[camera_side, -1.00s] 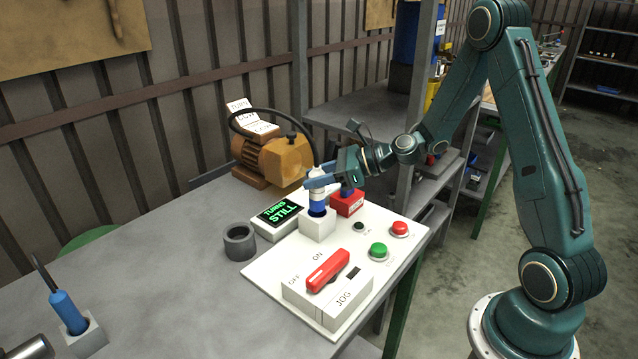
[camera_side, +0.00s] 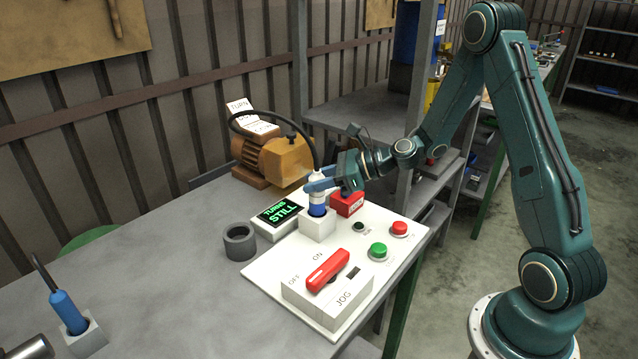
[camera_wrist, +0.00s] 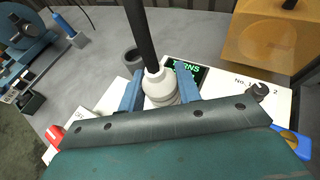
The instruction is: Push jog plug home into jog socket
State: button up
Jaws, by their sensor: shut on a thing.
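My gripper (camera_side: 320,184) is shut on the jog plug, a white round body (camera_side: 318,198) with a blue part below. The plug stands about upright over the white block of the jog socket (camera_side: 317,228). The blue part meets the top of the block; how deep it sits I cannot tell. In the wrist view the plug (camera_wrist: 160,88) is between my two blue fingers, and its black cable rises from its top. The socket is hidden there behind the plug and my gripper.
A lit display (camera_side: 281,212) stands just left of the socket, a red block (camera_side: 347,204) just right. The white panel also carries a red JOG lever (camera_side: 327,270) and green and red buttons. A tan motor (camera_side: 273,160) stands behind. A grey ring (camera_side: 239,241) lies left.

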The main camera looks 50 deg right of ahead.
jog(key=shift+f, duration=1.5)
jog(key=o, duration=1.2)
jog(key=shift+s+d, duration=0.1)
jog(key=shift+v, duration=6.8)
